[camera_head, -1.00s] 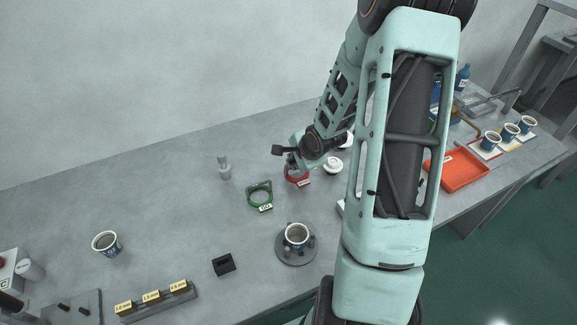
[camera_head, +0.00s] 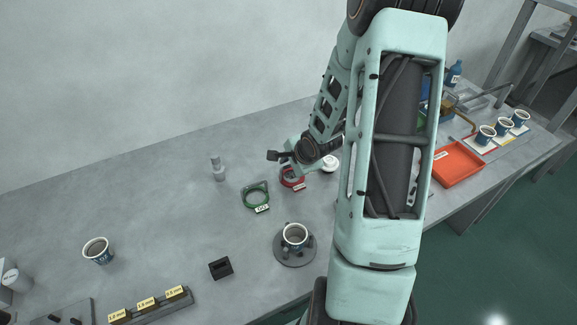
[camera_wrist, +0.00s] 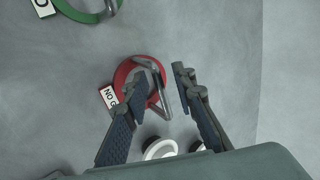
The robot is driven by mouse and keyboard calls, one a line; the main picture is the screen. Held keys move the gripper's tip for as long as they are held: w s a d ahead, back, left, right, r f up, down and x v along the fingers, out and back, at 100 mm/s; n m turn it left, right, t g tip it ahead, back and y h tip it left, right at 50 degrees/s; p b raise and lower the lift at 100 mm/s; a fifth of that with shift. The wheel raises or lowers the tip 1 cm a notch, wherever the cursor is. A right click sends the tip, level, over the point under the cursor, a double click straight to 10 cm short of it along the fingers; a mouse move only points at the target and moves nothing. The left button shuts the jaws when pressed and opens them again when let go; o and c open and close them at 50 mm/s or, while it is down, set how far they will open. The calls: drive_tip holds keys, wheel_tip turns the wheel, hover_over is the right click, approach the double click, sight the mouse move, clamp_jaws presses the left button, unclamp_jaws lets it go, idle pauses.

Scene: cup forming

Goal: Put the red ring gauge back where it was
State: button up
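The red ring gauge (camera_wrist: 125,77) lies on the grey table with a white "NO GO" tag at its edge and a grey metal handle across it. In the head view the red ring gauge (camera_head: 292,184) shows partly beneath my wrist, right of the green ring gauge (camera_head: 256,197). I cannot tell whether the fingertips touch the ring. In the head view my arm hides most of the gripper.
A white round part (camera_head: 330,163) sits just right of the red gauge. A cup (camera_head: 294,235) stands on a round grey fixture in front. A grey post (camera_head: 218,170) stands to the left. An orange tray (camera_head: 459,165) is at the right. The table's left middle is mostly clear.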

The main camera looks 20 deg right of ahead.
drive_tip(key=shift+r, duration=0.3)
drive_tip(key=p+v, duration=0.6)
drive_tip(key=v, duration=0.5)
drive_tip(key=shift+s+r, duration=0.25)
drive_tip(key=shift+r, duration=0.05)
